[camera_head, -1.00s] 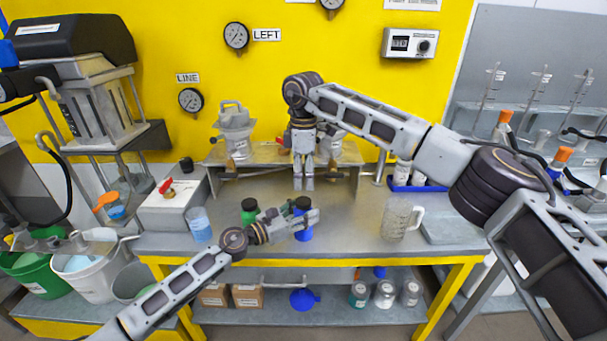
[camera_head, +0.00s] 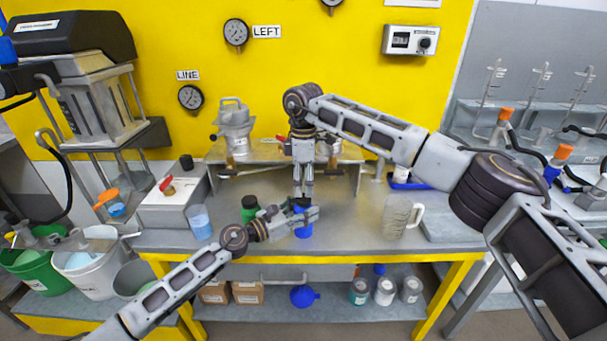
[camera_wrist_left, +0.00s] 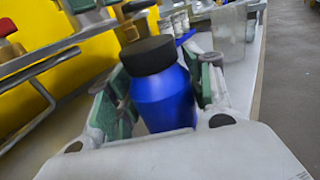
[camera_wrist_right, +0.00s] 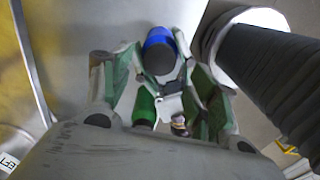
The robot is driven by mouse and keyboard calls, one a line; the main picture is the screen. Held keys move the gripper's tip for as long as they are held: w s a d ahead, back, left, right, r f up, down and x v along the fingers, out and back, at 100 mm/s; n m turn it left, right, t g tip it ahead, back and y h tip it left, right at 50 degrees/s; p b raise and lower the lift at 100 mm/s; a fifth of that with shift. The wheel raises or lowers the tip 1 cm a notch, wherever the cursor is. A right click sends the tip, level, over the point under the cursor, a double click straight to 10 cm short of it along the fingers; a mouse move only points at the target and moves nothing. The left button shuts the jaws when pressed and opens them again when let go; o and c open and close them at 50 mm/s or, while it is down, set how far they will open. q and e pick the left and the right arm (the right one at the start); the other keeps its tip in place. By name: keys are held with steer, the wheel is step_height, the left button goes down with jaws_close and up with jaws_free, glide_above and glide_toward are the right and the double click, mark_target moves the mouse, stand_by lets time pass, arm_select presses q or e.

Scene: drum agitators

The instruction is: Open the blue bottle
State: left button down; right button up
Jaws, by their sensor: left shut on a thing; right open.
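The blue bottle (camera_wrist_left: 163,98) with its black cap (camera_wrist_left: 149,55) stands between the fingers of my left gripper (camera_wrist_left: 163,105), which is shut on its body. In the head view the bottle (camera_head: 303,231) is mostly hidden by my left gripper (camera_head: 300,220) on the bench. My right gripper (camera_head: 303,184) points straight down just above the cap, open. In the right wrist view the bottle's blue body (camera_wrist_right: 157,38) and dark cap (camera_wrist_right: 160,58) show between the spread fingers of my right gripper (camera_wrist_right: 158,85).
A green bottle (camera_head: 249,207) stands just left of the blue one. A blue beaker (camera_head: 200,221) is further left and a clear jug (camera_head: 398,217) to the right. A raised metal stand (camera_head: 350,172) is behind. The bench (camera_head: 350,230) right of the bottle is clear.

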mark_target(304, 198)
steer(key=shift+f, duration=2.4)
